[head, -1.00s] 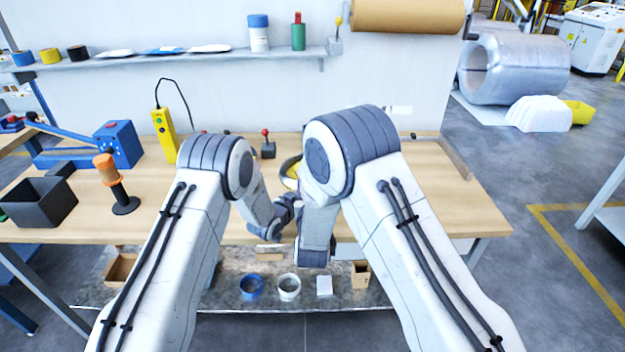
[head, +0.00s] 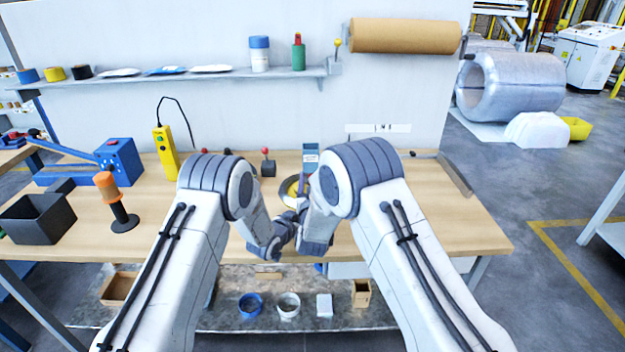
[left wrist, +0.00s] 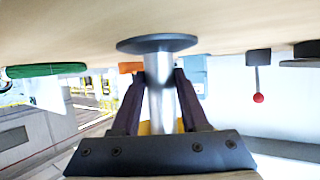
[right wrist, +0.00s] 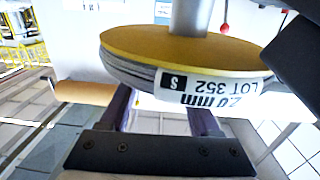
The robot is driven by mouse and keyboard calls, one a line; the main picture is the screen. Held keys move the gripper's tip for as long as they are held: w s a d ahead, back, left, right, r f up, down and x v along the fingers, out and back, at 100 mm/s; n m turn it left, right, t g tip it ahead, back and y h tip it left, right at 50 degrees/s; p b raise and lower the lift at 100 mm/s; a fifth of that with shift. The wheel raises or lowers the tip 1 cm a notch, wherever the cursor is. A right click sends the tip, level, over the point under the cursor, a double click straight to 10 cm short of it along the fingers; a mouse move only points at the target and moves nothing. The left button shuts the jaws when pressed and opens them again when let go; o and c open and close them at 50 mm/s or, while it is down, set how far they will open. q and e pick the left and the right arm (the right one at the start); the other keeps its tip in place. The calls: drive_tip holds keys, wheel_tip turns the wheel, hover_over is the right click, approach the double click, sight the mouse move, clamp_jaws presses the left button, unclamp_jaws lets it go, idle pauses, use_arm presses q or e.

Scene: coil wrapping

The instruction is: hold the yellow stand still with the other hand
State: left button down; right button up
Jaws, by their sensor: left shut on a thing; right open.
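The yellow stand has a round yellow plate (right wrist: 185,46) on a silver post, which shows in the left wrist view (left wrist: 160,98) with a dark round base (left wrist: 158,44) on the table. A grey coil (right wrist: 150,74) with a white printed label (right wrist: 215,89) lies against the plate. In the head view the coil and plate (head: 291,188) are partly hidden by my wrists. My left gripper (left wrist: 158,76) is shut on the post, one finger on each side. My right gripper (right wrist: 158,103) is open beside the coil's edge, near the label; its fingertips are partly hidden.
On the wooden table (head: 440,215) stand a yellow pendant control (head: 166,150), an orange-handled tool (head: 115,200), a black bin (head: 35,219) and a blue machine (head: 117,160) at left. A blue-grey device (head: 311,154) stands behind the coil.

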drive_tip(key=shift+w, duration=0.4)
clamp_jaws()
drive_tip(key=shift+m+h, duration=0.8)
drive_tip(key=shift+h, duration=0.5)
unclamp_jaws()
